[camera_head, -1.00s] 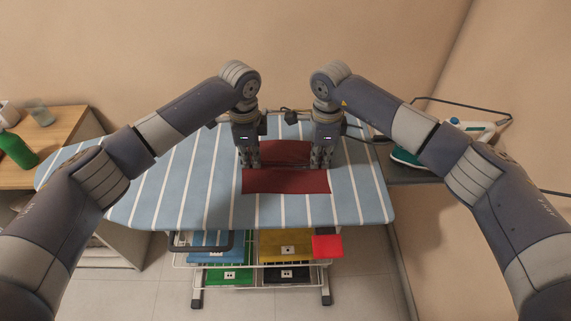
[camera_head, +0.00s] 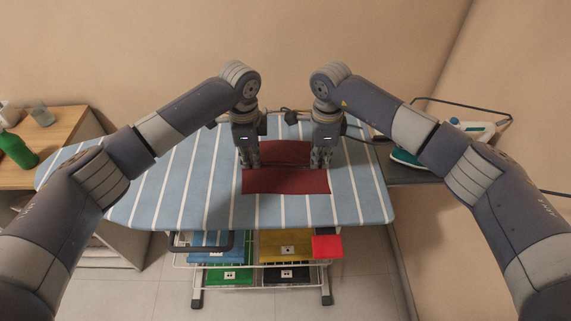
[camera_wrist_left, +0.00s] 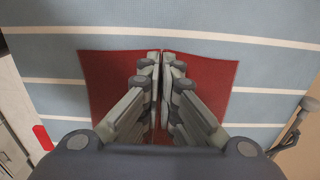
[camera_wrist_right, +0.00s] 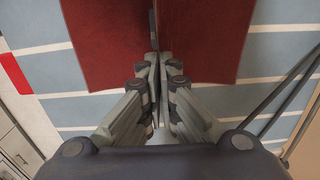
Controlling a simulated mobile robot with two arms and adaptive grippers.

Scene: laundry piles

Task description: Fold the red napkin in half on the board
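The red napkin (camera_head: 286,181) lies on the striped ironing board (camera_head: 170,190), with a near part and a far part either side of a line between my grippers. My left gripper (camera_head: 249,166) points down at its left side. In the left wrist view, the fingers (camera_wrist_left: 161,58) are closed together, with red cloth (camera_wrist_left: 108,75) on both sides and a pinched line between the tips. My right gripper (camera_head: 321,166) does the same at the right side, and its closed fingers (camera_wrist_right: 156,62) hold cloth (camera_wrist_right: 210,40) between them. The fingertips partly hide the pinched cloth.
An iron (camera_head: 408,158) stands on a side shelf at the right. A green bottle (camera_head: 17,150) and a glass (camera_head: 40,113) are on the wooden table at the left. Coloured bins (camera_head: 285,250) are under the board. The board's left part is clear.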

